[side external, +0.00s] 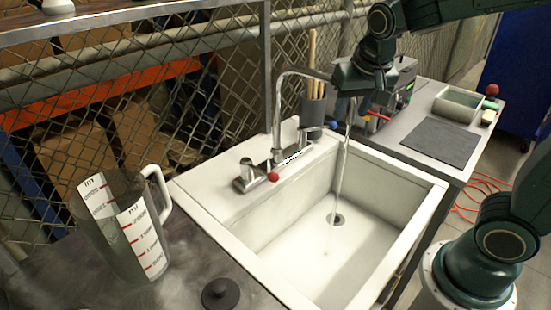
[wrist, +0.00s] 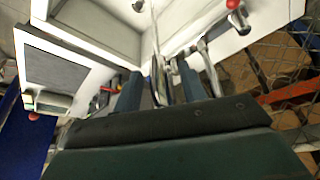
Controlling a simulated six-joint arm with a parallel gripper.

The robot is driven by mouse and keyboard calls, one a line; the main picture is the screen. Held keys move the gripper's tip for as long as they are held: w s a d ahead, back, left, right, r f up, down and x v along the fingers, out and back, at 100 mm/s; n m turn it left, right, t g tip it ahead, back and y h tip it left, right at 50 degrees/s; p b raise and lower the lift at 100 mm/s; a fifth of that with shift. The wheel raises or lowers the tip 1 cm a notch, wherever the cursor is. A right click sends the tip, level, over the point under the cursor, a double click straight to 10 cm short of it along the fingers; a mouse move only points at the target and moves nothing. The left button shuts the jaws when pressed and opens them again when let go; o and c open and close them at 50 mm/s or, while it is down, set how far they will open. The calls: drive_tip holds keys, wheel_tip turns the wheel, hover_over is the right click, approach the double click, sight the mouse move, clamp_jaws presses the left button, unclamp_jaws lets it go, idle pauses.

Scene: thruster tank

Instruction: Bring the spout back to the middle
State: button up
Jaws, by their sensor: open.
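The chrome spout (side external: 281,108) rises from the faucet base at the back of the white sink (side external: 225,225) and curves over the basin to the right. A thin water stream (side external: 341,165) falls from its end and comes down close to the drain (side external: 336,219). My gripper (side external: 346,86) is at the outlet end of the spout, from above. In the wrist view my gripper (wrist: 159,78) has its two blue fingers apart, with the spout end (wrist: 158,84) between them. Whether either finger touches the spout is hard to tell.
Faucet handles carry a red ball (side external: 273,177) and a blue ball (side external: 333,125). A holder with wooden sticks (side external: 312,105) stands behind the sink. A measuring jug (side external: 125,225) and black plug (side external: 220,293) are at left. A dark mat (side external: 440,141) lies on the right counter.

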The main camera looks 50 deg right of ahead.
drive_tip(key=v, duration=1.3)
drive_tip(key=shift+d, duration=0.1)
drive_tip(key=s+a+f+n+t+y, duration=0.1)
drive_tip(key=s+a+f+n+y, duration=0.1)
drive_tip(key=s+f+n, duration=0.4)
drive_tip(key=s+f, duration=0.4)
drive_tip(key=shift+s+f+n+t+y, duration=0.25)
drive_tip(key=shift+s+n+t+y, duration=0.1)
drive_tip(key=shift+n+t+y, duration=0.05)
drive_tip(key=shift+c, duration=0.3)
idle(0.7)
